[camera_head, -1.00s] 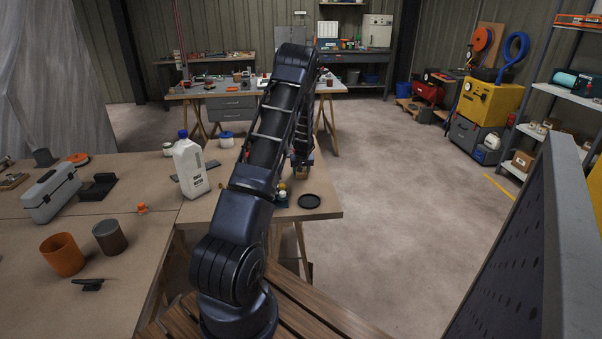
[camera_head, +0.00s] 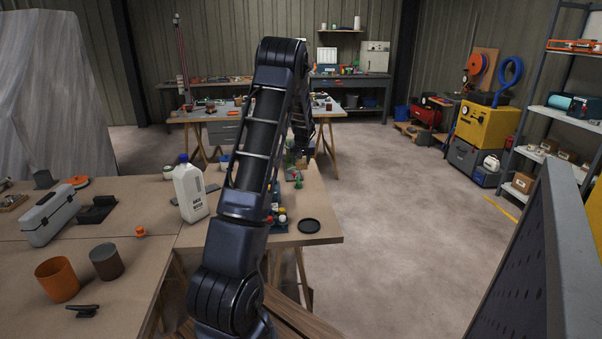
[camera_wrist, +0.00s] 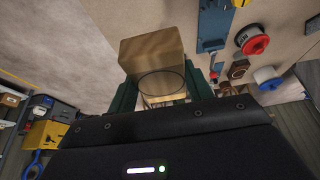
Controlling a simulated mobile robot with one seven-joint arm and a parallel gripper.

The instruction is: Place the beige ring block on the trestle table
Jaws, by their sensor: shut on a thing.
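My gripper (camera_wrist: 160,95) has green fingers shut on the beige ring block (camera_wrist: 152,52), which shows a flat face and a round opening in the wrist view. A brown-topped table (camera_head: 325,233) on wooden trestle legs lies under and beyond my arm. Its surface shows in the upper part of the wrist view (camera_wrist: 85,12). Another table (camera_head: 182,118) on trestle legs stands farther back. I cannot tell the block's height above the near table.
A white jug (camera_head: 190,190) stands left of my arm. A black round lid (camera_head: 309,226) lies near the table's right edge. Open floor is to the right.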

